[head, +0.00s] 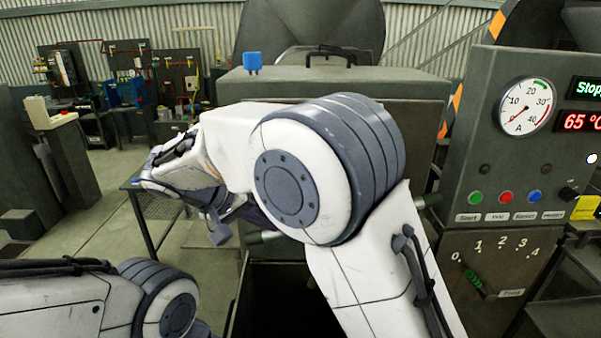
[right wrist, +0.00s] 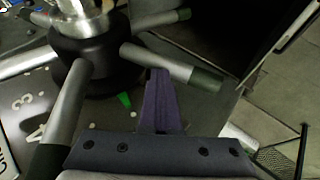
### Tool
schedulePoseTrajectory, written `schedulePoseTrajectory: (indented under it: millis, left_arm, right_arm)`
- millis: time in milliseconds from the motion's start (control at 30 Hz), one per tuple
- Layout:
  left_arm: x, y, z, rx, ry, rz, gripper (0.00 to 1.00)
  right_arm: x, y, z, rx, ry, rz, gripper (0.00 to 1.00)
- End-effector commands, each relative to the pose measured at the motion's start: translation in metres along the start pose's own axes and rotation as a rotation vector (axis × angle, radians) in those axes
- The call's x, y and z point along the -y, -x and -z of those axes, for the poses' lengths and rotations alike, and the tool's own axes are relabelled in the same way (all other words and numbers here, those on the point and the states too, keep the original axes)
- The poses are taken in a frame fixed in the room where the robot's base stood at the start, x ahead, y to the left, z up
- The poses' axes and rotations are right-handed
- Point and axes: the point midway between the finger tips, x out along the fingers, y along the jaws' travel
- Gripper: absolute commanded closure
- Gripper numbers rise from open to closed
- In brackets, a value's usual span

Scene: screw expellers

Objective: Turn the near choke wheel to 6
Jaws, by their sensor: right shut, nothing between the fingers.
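In the right wrist view, the choke wheel has a black hub (right wrist: 82,58) on a bright metal shaft and several grey spokes (right wrist: 150,62) with dark green ends. A green pointer mark (right wrist: 123,99) shows beside the hub. My right gripper (right wrist: 157,76) is shut and empty, its purple fingers against or just beside the right-hand spoke; contact cannot be told. In the head view my right arm hides most of the wheel. My left gripper is out of view; only part of that arm shows.
A control panel (head: 477,130) with an ammeter, buttons and a feed lever (head: 476,284) stands at the right. A dark machine housing (head: 330,85) rises behind my arm. Open floor (head: 105,220) lies left. The right wrist view shows a mesh rack (right wrist: 275,160) at lower right.

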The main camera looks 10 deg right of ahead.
Motion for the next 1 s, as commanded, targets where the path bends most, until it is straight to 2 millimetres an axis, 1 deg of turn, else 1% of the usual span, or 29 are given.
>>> schedulePoseTrajectory:
  millis: [200,733,867,1000]
  left_arm:
    - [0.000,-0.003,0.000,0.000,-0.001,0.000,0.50]
    - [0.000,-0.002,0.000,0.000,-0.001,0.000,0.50]
    - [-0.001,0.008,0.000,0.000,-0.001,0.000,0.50]
    - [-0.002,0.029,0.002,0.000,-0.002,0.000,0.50]
  right_arm:
    - [0.000,-0.004,-0.001,0.003,-0.004,0.000,1.00]
    - [-0.001,-0.004,-0.002,0.007,-0.002,-0.001,1.00]
    - [-0.007,0.006,0.001,0.007,-0.004,0.000,1.00]
    - [-0.023,0.028,0.008,0.007,-0.010,-0.001,1.00]
